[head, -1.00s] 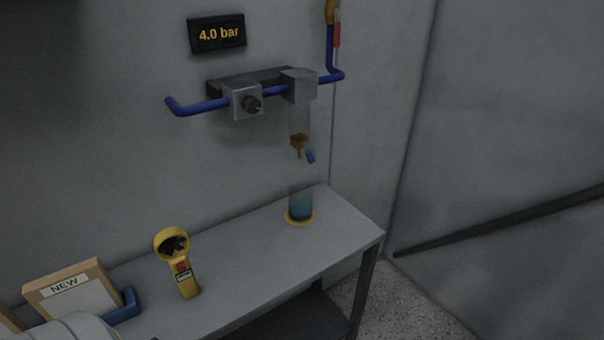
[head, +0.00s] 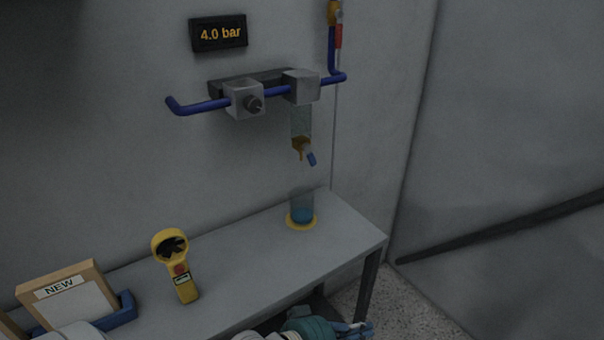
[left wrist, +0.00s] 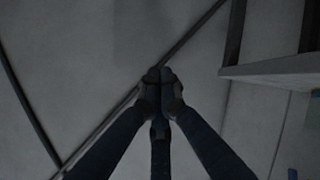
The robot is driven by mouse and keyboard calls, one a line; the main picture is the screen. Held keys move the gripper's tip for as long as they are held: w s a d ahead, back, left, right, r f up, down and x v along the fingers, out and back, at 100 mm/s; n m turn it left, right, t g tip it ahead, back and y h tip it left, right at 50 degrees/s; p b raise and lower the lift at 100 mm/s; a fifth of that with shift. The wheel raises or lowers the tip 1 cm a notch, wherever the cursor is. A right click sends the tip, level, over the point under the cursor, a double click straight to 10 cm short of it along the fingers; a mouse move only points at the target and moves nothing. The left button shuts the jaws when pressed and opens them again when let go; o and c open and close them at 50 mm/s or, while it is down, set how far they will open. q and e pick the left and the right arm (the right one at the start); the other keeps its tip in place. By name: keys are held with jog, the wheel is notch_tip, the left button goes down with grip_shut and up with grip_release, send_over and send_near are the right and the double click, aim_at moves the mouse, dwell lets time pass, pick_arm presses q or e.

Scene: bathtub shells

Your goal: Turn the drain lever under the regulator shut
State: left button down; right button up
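The regulator (head: 244,100) is a grey block with a black knob on the blue wall pipe. To its right, a clear bowl (head: 301,122) hangs under a second grey block (head: 301,87). A brass drain valve (head: 300,144) sits at the bowl's bottom, with a small blue drain lever (head: 311,158) slanting down to its right. My left gripper (head: 362,328) is low at the bottom edge, in front of the bench and far below the lever. In the left wrist view its fingertips (left wrist: 159,76) meet with nothing visible between them. My right gripper is not in view.
A clear cup with blue liquid (head: 302,208) stands on a yellow ring on the bench (head: 250,258), below the valve. A yellow meter (head: 176,266), a blue tray (head: 124,306) and a "NEW" box (head: 62,286) are left. A red-handled pipe valve (head: 338,37) is above right.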

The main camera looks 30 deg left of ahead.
aim_at(310, 155)
pick_arm(q)
jog(key=w+a+r+n+t+y, duration=0.2)
jog(key=w+a+r+n+t, duration=0.5)
jog(key=w+a+r+n, duration=0.25)
jog(key=w+a+r+n+t+y, duration=0.1)
jog(key=a+r+n+y, duration=0.2)
jog(key=a+n+y, duration=1.25)
jog(key=w+a+r+m+h+p, duration=0.1)
jog(key=w+a+r, duration=0.1)
jog(key=w, duration=0.4)
jog(key=w+a+r+h+p, duration=0.1)
jog(key=w+a+r+h, duration=0.1)
jog(key=w, duration=0.4)
jog(key=shift+a+r+m+p, duration=0.15)
jog(key=shift+a+m+p, duration=0.25)
jog(key=shift+a, duration=0.4)
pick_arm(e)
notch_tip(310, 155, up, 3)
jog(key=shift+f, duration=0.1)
pick_arm(q)
jog(key=shift+w, duration=0.1)
